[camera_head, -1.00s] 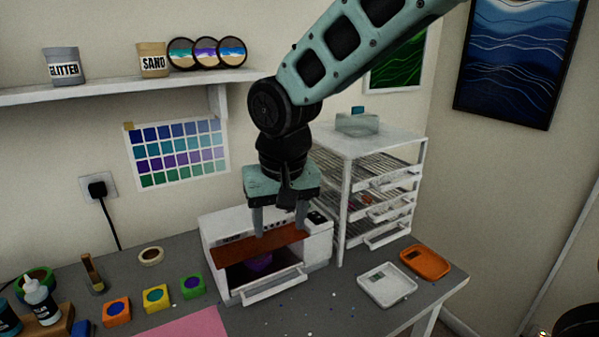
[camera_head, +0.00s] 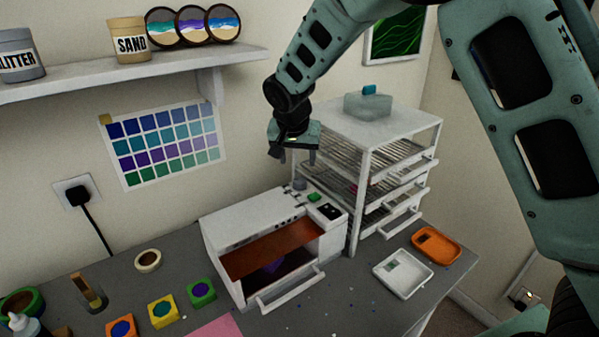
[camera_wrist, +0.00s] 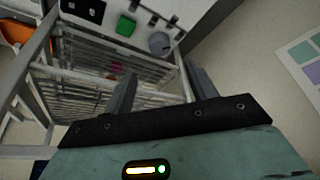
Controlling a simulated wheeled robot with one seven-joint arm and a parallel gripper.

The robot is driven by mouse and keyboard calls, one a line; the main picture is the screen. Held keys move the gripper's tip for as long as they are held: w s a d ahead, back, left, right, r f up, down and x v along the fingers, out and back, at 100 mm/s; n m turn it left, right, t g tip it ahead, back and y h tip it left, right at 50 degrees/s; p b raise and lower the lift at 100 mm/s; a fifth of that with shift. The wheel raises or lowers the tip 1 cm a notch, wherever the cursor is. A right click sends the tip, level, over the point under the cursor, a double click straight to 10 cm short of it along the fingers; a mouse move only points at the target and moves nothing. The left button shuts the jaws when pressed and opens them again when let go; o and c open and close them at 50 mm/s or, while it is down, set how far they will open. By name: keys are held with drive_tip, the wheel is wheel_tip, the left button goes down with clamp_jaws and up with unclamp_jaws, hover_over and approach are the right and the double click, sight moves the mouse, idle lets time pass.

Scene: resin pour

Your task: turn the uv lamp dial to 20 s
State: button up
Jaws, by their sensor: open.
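The UV lamp (camera_head: 225,225) is a white box on the bench with an amber front window and an open drawer at its front. Its grey round dial (camera_head: 299,184) stands on top near the back right corner, by a green button (camera_head: 314,197) and a dark display (camera_head: 330,212). The dial (camera_wrist: 159,42) and green button (camera_wrist: 126,25) also show in the wrist view. My gripper (camera_head: 303,160) is open and empty, fingers down, a little above the dial. In the wrist view the dial lies beyond the fingertips. The dial's setting is too small to read.
A white drying rack (camera_head: 364,190) with wire shelves stands close to the right of the lamp, with a translucent box (camera_head: 368,105) on top. A white tray (camera_head: 389,277) and an orange tray (camera_head: 437,245) lie at right. A shelf (camera_head: 130,75) hangs at upper left.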

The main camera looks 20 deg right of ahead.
sight(300, 180)
drive_tip(key=p+x, duration=0.3)
drive_tip(key=x, duration=0.6)
drive_tip(key=shift+f, duration=0.15)
drive_tip(key=c, duration=1)
